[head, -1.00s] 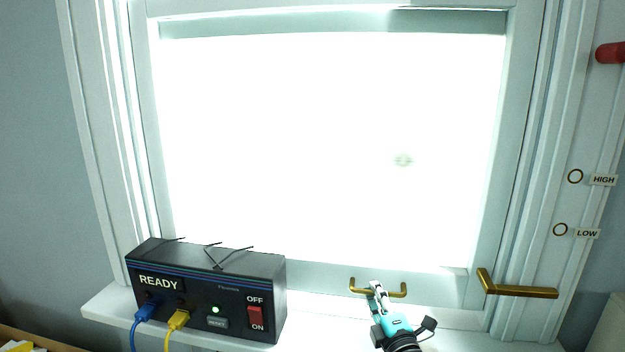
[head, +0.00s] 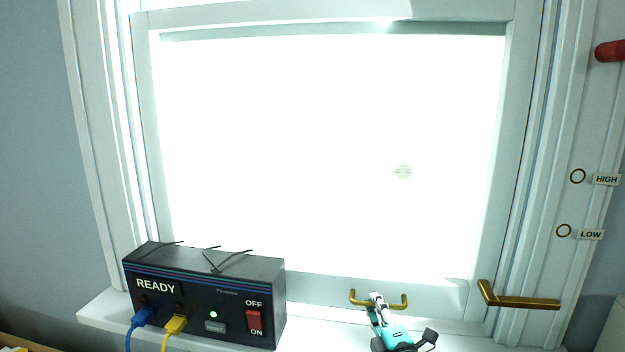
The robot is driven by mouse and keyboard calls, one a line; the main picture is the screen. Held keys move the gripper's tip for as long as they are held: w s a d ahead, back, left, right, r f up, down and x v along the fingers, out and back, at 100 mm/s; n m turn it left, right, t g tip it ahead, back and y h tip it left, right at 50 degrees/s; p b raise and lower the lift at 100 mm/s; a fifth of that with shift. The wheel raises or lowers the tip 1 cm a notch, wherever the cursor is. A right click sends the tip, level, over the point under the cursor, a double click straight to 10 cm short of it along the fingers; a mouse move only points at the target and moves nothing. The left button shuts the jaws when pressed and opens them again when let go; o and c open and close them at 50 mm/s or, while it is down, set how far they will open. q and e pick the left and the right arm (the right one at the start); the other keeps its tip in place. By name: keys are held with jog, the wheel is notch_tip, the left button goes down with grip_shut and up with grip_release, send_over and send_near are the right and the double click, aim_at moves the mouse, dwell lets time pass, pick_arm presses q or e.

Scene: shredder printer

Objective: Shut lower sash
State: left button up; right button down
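The lower sash (head: 330,288) is a pale frame around a bright pane. Its bottom rail is close above the sill (head: 310,325); whether a gap is left behind the black box cannot be told. A brass pull handle (head: 395,305) is on the bottom rail. My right gripper (head: 376,299) is at the middle of this handle, with its fingers overlapping the bar; whether they are closed around it is too small to tell. A brass lever (head: 515,300) is at the sash's lower right. My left gripper is not in view.
A black box (head: 205,290) with READY label, red switch (head: 254,322) and blue and yellow cables stands on the sill at left, in front of the sash. HIGH (head: 605,180) and LOW (head: 590,234) labels with ring holes and a red knob (head: 610,51) are on the right frame.

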jog(key=shift+f+b, duration=1)
jog(key=shift+f, duration=0.05)
jog(key=c, duration=1.2)
grip_release()
jog(key=shift+r, duration=0.1)
jog(key=shift+o, duration=0.2)
jog(key=shift+s, duration=0.1)
jog(key=shift+v, duration=2.9)
